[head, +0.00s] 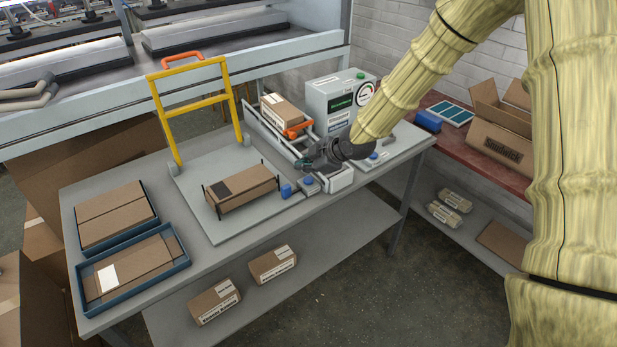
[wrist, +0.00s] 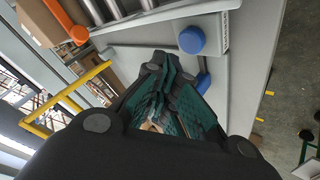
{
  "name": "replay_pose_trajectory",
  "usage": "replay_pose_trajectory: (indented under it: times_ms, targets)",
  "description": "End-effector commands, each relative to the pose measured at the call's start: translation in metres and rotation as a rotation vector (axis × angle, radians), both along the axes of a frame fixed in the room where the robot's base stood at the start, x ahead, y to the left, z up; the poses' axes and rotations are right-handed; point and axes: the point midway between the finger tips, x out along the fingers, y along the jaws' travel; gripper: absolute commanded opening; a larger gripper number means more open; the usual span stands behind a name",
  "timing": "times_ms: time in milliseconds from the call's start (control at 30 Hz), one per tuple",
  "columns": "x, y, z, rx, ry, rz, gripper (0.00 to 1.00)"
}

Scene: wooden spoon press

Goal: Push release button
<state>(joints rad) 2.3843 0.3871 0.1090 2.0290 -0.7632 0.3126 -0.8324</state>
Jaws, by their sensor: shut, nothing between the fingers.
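My gripper (head: 304,165) is shut and empty, hovering over the front end of the small roller unit on the table. Its teal-padded fingers (wrist: 168,98) are together in the wrist view. A round blue button (head: 308,180) on a small grey housing sits just below the fingertips in the head view. A round blue button (wrist: 191,40) on a grey housing shows above and right of the fingers in the wrist view, apart from them. Another blue button (head: 374,155) is on a grey plate right of my gripper. I cannot tell which button is the release button.
An orange handle (head: 298,128) and a carton (head: 282,108) are behind my gripper on the roller unit. A grey gauge box (head: 341,98) stands behind. A yellow frame (head: 197,105) and a strapped carton (head: 241,188) are to the left. A blue block (head: 286,190) lies near the button housing.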

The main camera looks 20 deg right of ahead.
Motion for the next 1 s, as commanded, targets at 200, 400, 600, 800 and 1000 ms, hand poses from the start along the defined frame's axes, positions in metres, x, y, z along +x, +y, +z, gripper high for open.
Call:
replay_pose_trajectory:
  times_ms: [200, 400, 600, 800, 1000]
  targets:
    - [0.0, 0.0, 0.021, 0.0, 0.0, 0.0, 0.0]
    - [0.0, 0.0, 0.035, 0.0, 0.0, 0.0, 0.0]
    - [0.0, 0.0, 0.039, 0.0, 0.0, 0.0, 0.0]
    - [0.0, 0.0, 0.038, 0.0, 0.0, 0.0, 0.0]
    - [0.0, 0.0, 0.038, 0.0, 0.0, 0.0, 0.0]
